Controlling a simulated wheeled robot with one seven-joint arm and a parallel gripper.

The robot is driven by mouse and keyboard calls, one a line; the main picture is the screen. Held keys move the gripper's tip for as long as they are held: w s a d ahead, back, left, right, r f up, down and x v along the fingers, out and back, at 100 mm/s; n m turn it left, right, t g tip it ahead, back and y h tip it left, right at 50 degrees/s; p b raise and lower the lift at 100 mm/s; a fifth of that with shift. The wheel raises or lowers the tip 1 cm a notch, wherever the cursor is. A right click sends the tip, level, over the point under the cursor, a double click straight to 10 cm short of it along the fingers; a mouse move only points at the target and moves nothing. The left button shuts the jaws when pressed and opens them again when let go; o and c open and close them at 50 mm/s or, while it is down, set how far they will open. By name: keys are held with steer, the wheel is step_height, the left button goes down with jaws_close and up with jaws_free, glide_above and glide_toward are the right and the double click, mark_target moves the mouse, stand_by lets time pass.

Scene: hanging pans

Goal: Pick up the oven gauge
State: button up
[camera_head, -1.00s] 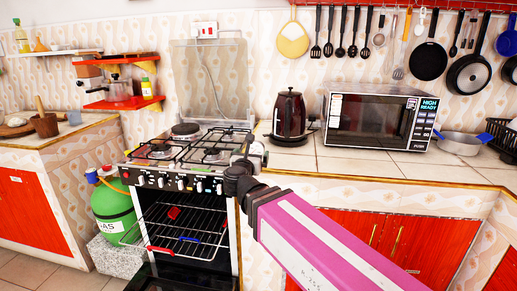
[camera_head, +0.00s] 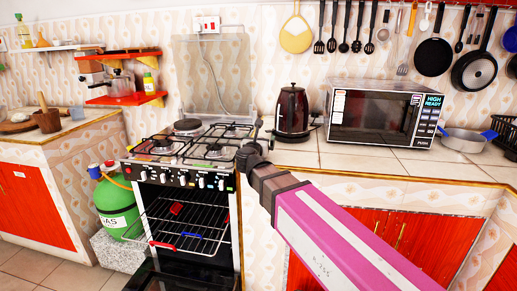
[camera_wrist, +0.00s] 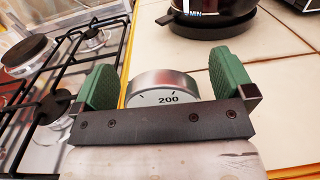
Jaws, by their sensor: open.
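The oven gauge (camera_wrist: 163,90) shows in the wrist view as a round silver dial with a white face marked "200". It sits between the two green finger pads of my gripper (camera_wrist: 166,88), which are spread apart on either side of it. I see a small gap at the left pad; at the right pad I cannot tell gap from contact. In the head view my gripper (camera_head: 255,138) is at the right edge of the stove, beside the counter. The gauge cannot be made out in the head view, and its lower part is hidden in the wrist view.
The stove (camera_head: 190,150) has black grates just left of my gripper. The oven door is open, with a wire rack (camera_head: 185,228) inside.

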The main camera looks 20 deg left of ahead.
steer(key=shift+w, duration=0.25)
steer(key=c, duration=1)
steer(key=shift+r, duration=0.15)
